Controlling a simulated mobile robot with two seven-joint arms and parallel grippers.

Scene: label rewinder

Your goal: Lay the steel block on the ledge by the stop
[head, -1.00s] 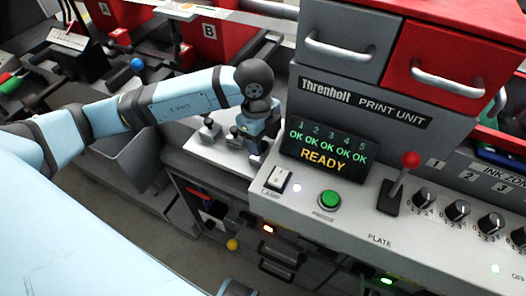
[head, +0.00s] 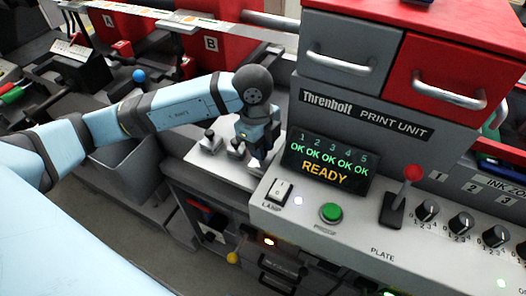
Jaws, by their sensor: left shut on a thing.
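My left gripper (head: 257,165) points down at the right end of a pale ledge (head: 208,165), close to the left side of the print unit. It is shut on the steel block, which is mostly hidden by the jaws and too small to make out. I cannot tell whether the block touches the ledge. Two small grey knob-like fittings, one farther left (head: 208,139) and one nearer the gripper (head: 236,149), stand on the ledge. I cannot tell which part is the stop. My right gripper is not in view.
The print unit's display (head: 327,165) reads READY. Just right of the gripper are a lamp switch (head: 280,191) and a green button (head: 331,213); a red-knobbed lever (head: 404,195) stands farther right. A grey bin (head: 128,163) sits below my left arm.

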